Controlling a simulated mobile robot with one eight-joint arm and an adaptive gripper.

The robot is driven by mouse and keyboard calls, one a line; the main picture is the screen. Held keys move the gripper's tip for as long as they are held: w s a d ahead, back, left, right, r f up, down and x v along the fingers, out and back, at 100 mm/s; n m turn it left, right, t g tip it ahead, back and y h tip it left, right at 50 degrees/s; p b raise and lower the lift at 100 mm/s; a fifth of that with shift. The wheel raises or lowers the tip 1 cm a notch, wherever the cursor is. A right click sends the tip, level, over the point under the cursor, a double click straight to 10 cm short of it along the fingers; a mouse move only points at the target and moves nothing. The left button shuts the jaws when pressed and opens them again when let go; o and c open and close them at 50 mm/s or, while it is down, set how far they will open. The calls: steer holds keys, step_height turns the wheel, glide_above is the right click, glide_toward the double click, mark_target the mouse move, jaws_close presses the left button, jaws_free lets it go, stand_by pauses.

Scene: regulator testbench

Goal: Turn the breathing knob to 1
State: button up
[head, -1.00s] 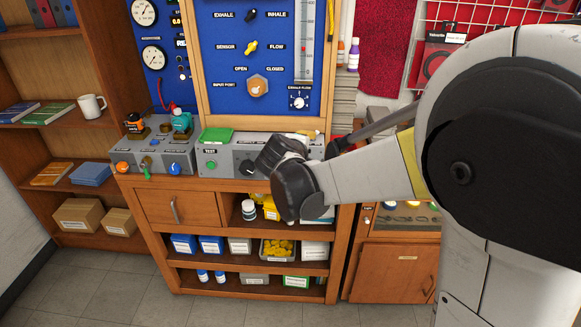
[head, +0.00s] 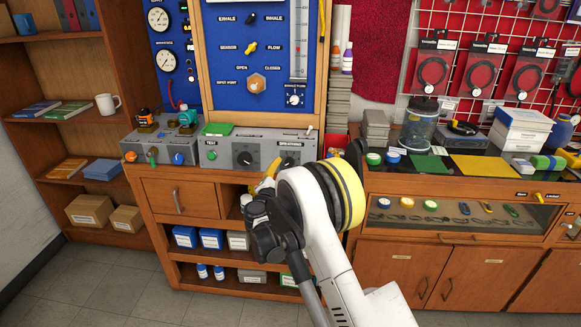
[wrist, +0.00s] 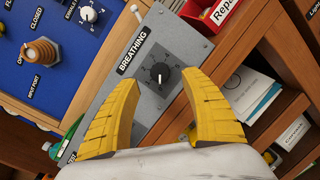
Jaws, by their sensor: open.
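The breathing knob (wrist: 160,75) is a dark round dial with a white pointer line, on a grey panel under the "BREATHING" label in the wrist view. In the head view my gripper (head: 268,176) is partly hidden by my arm, in front of the box's right part.
Another dark knob (head: 244,158) and a green button sit on the box's left part. A blue panel (head: 225,60) with dials and knobs rises behind. A red "Repair" box (wrist: 228,12) is close on the right. Shelves with boxes lie below; a glass-topped counter (head: 460,185) stands at right.

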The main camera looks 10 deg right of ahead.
mark_target(289, 163)
steer(key=b+x, duration=0.1)
steer(key=x, duration=0.4)
steer(key=shift+w+d, duration=0.15)
steer(key=shift+w, duration=0.05)
jaws_close()
